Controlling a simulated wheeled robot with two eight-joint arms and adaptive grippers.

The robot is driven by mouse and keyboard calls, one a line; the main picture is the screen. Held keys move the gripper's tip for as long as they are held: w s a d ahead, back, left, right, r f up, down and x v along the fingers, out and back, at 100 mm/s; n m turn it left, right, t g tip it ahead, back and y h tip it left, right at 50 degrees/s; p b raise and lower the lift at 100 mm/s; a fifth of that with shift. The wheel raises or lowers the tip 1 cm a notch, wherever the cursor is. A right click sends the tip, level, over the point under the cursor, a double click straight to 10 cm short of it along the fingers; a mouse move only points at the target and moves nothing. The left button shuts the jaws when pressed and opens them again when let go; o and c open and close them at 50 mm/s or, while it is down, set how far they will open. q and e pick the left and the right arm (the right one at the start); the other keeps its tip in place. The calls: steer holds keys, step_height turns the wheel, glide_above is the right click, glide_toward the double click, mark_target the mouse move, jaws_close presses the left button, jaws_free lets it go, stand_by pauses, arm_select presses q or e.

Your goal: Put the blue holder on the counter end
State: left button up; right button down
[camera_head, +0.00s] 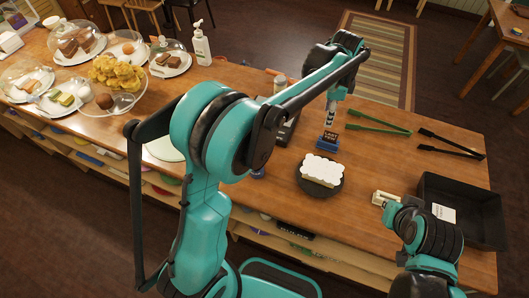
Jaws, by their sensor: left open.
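A small blue holder (328,142) with a dark, lettered card or block stands on the wooden counter (375,160), just behind a black plate. My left gripper (329,119) points down right above the holder, its jaws open. Its tips are close to the top of the holder; I cannot tell whether they touch it. My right gripper (388,204) is low over the front of the counter at right, small and partly hidden by its own arm, beside a cream-coloured piece.
A black plate (311,187) bears a white scalloped cake. Green tongs (378,122), black tongs (450,144) and a black tray (467,188) with a paper lie at right. Glass domes with cakes and a pump bottle (201,45) stand at left.

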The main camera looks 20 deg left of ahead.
arm_select(q)
steer(key=s+a+r+n+t, duration=0.25)
steer(key=s+a+n, duration=0.35)
steer(key=s, duration=0.3)
steer(key=s+a+r+n+t, duration=0.25)
steer(key=s+a+n, duration=0.3)
steer(key=s, duration=0.45)
steer(key=s+a+f+n+t, duration=0.1)
steer(key=s+a+f+n, duration=0.1)
steer(key=s, duration=0.4)
steer(key=shift+s+a+f+n, duration=0.25)
steer(key=shift+a+f+n, duration=0.05)
steer(key=shift+f+n, duration=0.7)
step_height(320, 180, down, 8)
steer(key=b, duration=0.8)
steer(key=shift+f+b, duration=0.15)
steer(key=shift+b, duration=0.15)
